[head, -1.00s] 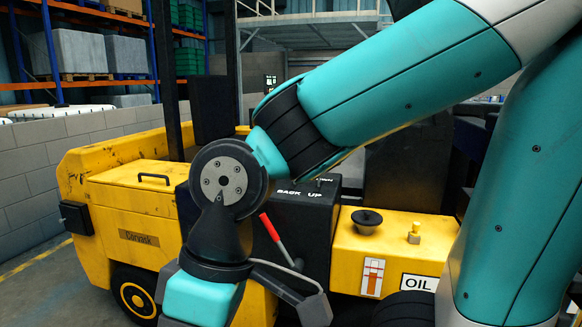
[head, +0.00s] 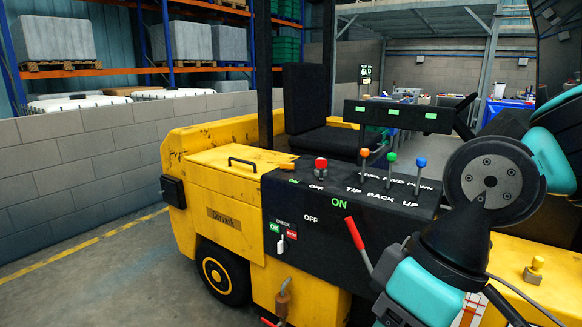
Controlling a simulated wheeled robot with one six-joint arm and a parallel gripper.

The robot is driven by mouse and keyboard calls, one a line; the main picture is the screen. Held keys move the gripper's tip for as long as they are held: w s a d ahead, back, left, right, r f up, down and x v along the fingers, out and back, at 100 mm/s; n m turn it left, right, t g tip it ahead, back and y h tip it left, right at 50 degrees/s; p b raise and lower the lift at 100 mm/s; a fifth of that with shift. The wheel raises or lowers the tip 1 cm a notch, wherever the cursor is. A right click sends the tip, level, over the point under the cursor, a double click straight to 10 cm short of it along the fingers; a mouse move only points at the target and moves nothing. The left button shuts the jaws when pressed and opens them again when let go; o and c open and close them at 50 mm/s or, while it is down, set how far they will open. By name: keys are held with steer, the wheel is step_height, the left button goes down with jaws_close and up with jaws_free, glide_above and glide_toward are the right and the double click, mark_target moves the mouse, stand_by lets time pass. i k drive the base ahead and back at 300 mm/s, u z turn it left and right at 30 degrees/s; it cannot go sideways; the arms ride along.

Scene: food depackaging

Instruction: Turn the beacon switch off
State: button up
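The yellow truck's black control panel (head: 340,207) fills the middle of the head view. No label reading beacon is legible, so I cannot tell which control is the beacon switch. A red-topped knob (head: 321,168) stands at the panel's back left, behind small ON and OFF labels. A red-handled lever (head: 354,233) rises at the panel's front, near larger ON and OFF labels. A small switch with a white handle (head: 281,243) sits on the front face below CHECK, between green OK and red marks. My arm's wrist is at the lower right; my gripper's fingertips are not visible.
Three levers with orange, green (head: 391,158) and blue knobs stand on the panel's right. A black seat (head: 318,110) is behind it. A block wall (head: 70,155) runs along the left. The floor (head: 110,275) at the left front is clear.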

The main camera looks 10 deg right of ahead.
mark_target(286, 167)
steer(key=u, duration=0.8)
steer(key=i, duration=1.1)
steer(key=u, duration=0.75)
steer(key=i, duration=1)
steer(key=z, duration=0.6)
steer(key=i, duration=0.85)
steer(key=z, duration=1.15)
steer(key=i, duration=0.35)
steer(key=z, duration=0.25)
